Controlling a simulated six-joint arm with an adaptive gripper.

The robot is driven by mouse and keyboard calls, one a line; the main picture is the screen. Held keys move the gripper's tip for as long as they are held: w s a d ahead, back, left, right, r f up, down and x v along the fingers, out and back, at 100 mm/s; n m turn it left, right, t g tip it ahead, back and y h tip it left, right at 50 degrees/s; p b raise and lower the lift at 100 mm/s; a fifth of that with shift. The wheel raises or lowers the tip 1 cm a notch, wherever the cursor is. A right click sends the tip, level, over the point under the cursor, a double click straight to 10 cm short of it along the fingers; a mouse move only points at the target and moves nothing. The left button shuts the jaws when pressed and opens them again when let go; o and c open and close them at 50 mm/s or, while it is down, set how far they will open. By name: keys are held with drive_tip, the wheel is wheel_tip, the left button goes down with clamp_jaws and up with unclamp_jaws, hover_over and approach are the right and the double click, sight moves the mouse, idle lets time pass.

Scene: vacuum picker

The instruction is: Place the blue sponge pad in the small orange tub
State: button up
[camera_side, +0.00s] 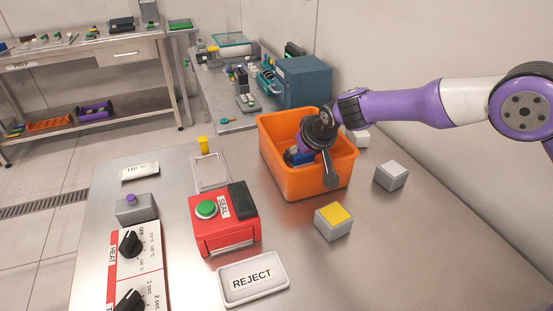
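The small orange tub (283,181) stands at the back of the steel table. My gripper (313,162) reaches down over and into the tub's opening from the right. One dark grey finger shows in front, against the tub's near wall. A blue piece (300,158), which looks like the blue sponge pad, shows inside the tub's outline at my gripper's left side. Much of it is hidden by my gripper and the tub wall. I cannot tell whether my gripper holds it, or whether it touches the tub floor.
A yellow-topped grey block (333,221) stands in front of the tub, and a grey block (391,175) at its right. The red SEAL box (227,232), white REJECT tray (253,278) and HEAT panel (137,262) stand nearer. The table's right side is clear.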

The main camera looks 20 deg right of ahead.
drive_tip(key=shift+o, duration=0.7)
drive_tip(key=shift+r, duration=0.2)
drive_tip(key=s+d+r, duration=0.4)
drive_tip(key=s+r, duration=0.3)
drive_tip(key=r, duration=0.1)
drive_tip(key=s+d+r, duration=0.3)
drive_tip(key=s+r, duration=0.3)
drive_tip(key=r, duration=0.2)
drive_tip(key=s+d, duration=0.3)
drive_tip(key=s, duration=0.5)
drive_tip(key=s+d+g, duration=0.1)
drive_tip(key=s+d, duration=0.3)
drive_tip(key=s, duration=0.5)
drive_tip(key=shift+s+d, duration=0.25)
drive_tip(key=shift+s, duration=0.05)
